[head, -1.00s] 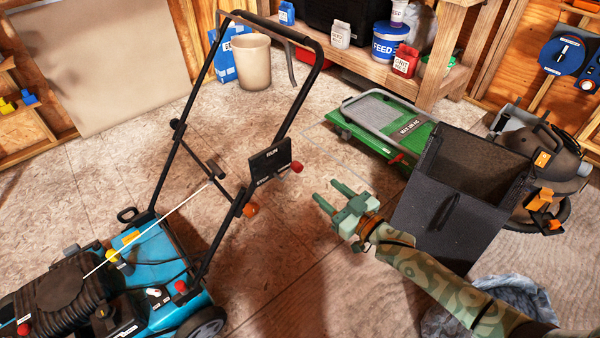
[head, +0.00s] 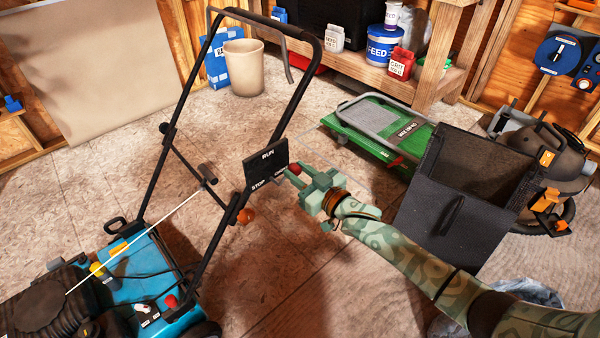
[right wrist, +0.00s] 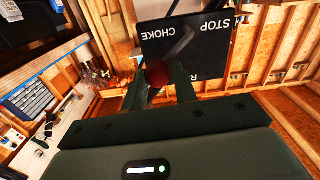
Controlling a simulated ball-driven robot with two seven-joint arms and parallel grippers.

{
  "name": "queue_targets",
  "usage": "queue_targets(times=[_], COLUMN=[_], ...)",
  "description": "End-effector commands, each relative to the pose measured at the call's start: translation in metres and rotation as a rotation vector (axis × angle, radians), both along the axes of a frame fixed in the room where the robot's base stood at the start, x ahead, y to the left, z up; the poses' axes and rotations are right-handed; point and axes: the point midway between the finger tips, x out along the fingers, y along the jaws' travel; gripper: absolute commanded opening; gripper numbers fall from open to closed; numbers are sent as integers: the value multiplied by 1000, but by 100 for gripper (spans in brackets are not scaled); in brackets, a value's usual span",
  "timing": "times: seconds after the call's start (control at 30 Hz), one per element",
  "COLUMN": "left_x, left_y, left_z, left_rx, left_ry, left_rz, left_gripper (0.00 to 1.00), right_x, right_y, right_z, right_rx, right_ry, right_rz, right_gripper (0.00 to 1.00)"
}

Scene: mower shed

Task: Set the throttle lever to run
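The black throttle panel (head: 264,162) is fixed to the mower's handlebar and reads RUN at the top, STOP at lower left and CHOKE at lower right. The throttle lever's red knob (head: 295,168) stands at the CHOKE side. My right gripper (head: 290,178) is at the knob, its fingers pointing at the panel. In the right wrist view the panel (right wrist: 215,50) shows upside down, and the red knob (right wrist: 157,73) sits between the open fingers of my right gripper (right wrist: 160,82); I cannot tell whether they touch it. My left gripper is not in view.
The blue mower (head: 145,270) stands at lower left, with its black handlebar (head: 300,95) rising to the panel. A dark grass box (head: 455,215) and a green cart (head: 390,140) are to the right.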

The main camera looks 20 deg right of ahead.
Motion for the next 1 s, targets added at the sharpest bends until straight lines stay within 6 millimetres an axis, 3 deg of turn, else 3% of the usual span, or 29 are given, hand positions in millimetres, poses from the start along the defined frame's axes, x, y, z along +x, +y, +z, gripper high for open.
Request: queue_targets(times=[0.1, 0.47, 0.7, 1.0], left_x=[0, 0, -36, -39], left_y=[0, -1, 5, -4], left_z=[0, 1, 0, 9], left_rx=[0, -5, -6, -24], left_ry=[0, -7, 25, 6], left_rz=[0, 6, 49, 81], left_gripper=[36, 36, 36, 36], right_x=[0, 0, -2, -6], right_y=[-2, -2, 2, 13], right_z=[-1, 0, 6, 14], right_rx=[-4, -25, -128, -365], right_ry=[2, -3, -40, -126], right_rz=[-4, -6, -7, -6], right_gripper=[4, 3, 3, 3])
